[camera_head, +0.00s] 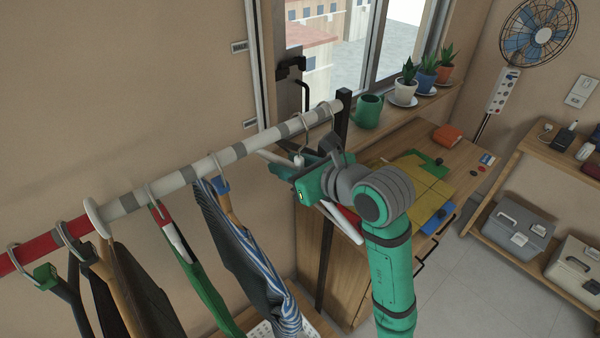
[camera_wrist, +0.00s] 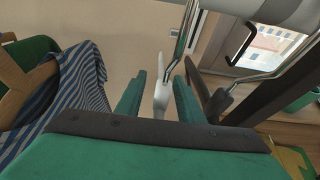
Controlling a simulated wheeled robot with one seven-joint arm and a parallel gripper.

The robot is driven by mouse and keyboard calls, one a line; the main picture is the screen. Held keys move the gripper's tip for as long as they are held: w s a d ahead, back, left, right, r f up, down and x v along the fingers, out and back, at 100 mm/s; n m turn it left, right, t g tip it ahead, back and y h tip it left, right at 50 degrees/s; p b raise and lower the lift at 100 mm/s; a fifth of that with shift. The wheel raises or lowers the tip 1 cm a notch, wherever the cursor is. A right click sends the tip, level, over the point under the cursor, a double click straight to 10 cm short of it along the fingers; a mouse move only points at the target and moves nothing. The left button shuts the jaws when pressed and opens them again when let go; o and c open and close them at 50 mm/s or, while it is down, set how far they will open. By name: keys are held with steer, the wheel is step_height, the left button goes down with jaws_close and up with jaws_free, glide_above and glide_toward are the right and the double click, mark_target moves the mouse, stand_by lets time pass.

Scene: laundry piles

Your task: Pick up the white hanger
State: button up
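The white hanger (camera_head: 346,222) hangs by a metal hook near the right end of the rail; its middle is hidden behind my gripper in the head view. In the wrist view its white neck (camera_wrist: 161,92) stands upright between my two green fingers. My gripper (camera_head: 282,167) is at the hanger's upper part, just below the rail. In the wrist view my gripper (camera_wrist: 159,98) is open, with one finger on each side of the neck and narrow gaps visible. Contact cannot be made out clearly.
The striped rail (camera_head: 172,182) runs just above my gripper. A dark hanger (camera_wrist: 214,101) hangs close to the right finger. A blue-striped garment (camera_head: 265,270) hangs to the left. A black post (camera_head: 326,262) and a wooden cabinet (camera_head: 308,250) stand nearby.

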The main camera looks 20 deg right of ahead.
steer(key=shift+c, duration=0.6)
jaws_close()
steer(key=shift+r, duration=0.1)
